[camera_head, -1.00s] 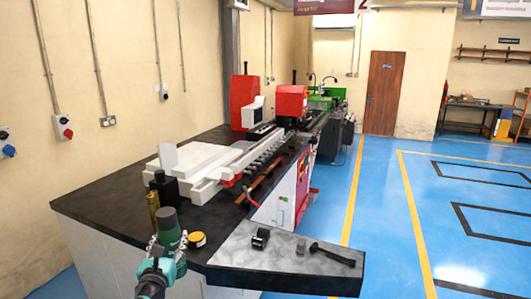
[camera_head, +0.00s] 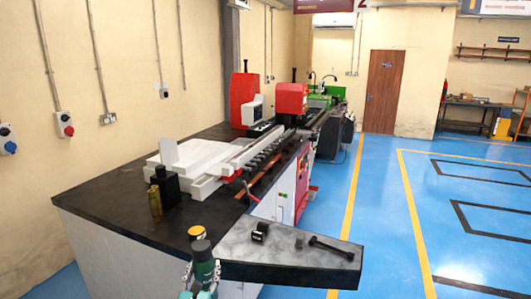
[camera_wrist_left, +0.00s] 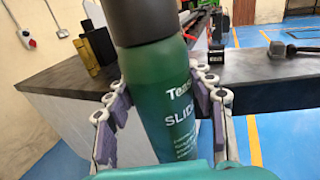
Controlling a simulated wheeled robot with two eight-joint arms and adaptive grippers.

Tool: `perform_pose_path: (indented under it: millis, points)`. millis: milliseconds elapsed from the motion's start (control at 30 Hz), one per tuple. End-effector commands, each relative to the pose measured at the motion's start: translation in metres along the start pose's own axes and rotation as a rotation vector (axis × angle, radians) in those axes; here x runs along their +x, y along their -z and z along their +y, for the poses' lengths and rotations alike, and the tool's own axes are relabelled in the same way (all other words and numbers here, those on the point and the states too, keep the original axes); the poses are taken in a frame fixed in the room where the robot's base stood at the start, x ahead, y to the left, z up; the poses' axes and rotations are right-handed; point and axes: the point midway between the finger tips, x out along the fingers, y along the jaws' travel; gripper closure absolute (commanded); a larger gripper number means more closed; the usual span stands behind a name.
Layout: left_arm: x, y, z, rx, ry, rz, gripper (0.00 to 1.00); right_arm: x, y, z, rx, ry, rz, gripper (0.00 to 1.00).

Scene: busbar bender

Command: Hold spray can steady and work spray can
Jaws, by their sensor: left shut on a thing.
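The green spray can (camera_head: 204,266) with a dark grey cap is upright in my left gripper (camera_head: 202,278), at the front edge of the bench in the head view. In the left wrist view the can (camera_wrist_left: 160,95) fills the middle, with white lettering on its side. The fingers of my left gripper (camera_wrist_left: 163,100) are closed around both sides of it. The can's base is hidden. My right gripper is not in view.
The dark bench (camera_head: 110,200) carries a yellow-lidded round tin (camera_head: 196,232), a brass cylinder (camera_head: 155,200), a black bottle (camera_head: 166,183), a small dark block (camera_head: 260,231) and a hammer (camera_head: 330,247). The red and white machine (camera_head: 291,100) stands behind. Blue floor is clear at right.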

Motion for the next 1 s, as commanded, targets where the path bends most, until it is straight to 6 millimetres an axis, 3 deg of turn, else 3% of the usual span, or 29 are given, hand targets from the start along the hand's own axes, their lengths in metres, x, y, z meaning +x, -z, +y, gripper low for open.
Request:
perform_pose_path:
  millis: [100, 367, 800, 1000]
  points:
    - [-0.003, 0.009, -0.007, 0.0, 0.006, 0.0, 0.98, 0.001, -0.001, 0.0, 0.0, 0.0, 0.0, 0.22]
    - [-0.006, 0.01, -0.021, 0.0, 0.01, 0.0, 0.98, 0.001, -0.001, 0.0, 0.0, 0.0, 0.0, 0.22]
    - [-0.037, 0.01, -0.136, 0.001, 0.01, 0.001, 0.98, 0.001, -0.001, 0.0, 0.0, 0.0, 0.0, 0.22]
    - [-0.047, 0.01, -0.173, 0.001, 0.005, 0.001, 0.98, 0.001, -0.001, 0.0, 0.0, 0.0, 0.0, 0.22]
